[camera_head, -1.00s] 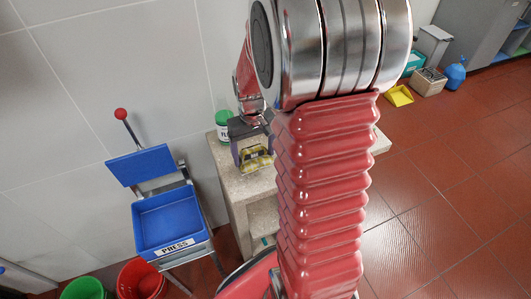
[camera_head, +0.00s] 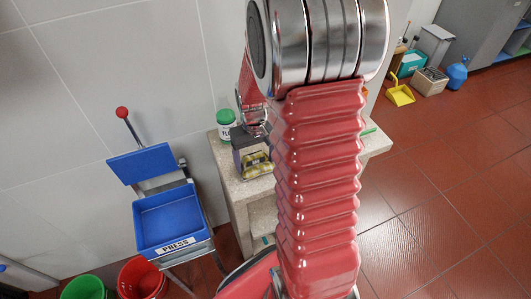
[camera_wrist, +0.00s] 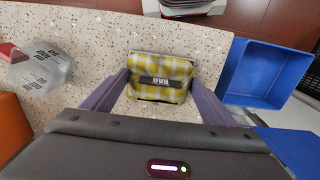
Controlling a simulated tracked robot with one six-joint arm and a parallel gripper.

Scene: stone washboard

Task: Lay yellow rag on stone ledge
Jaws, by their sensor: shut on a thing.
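The yellow rag (camera_wrist: 160,70) is a folded yellow-and-white checked cloth with a dark label. My gripper (camera_wrist: 160,84) is shut on it, one purple-grey finger at each side. The speckled stone ledge (camera_wrist: 85,30) lies beneath and around it in the wrist view. In the head view the rag (camera_head: 254,166) shows below my gripper (camera_head: 252,153), near the left end of the ledge (camera_head: 232,183). I cannot tell whether the rag touches the stone. My arm hides the middle of the ledge.
A white jar with a green lid (camera_head: 226,124) stands on the ledge close behind my gripper. A blue press bucket (camera_head: 172,220) stands left of the ledge. A clear container (camera_wrist: 40,68) and an orange thing (camera_wrist: 14,122) are left in the wrist view.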

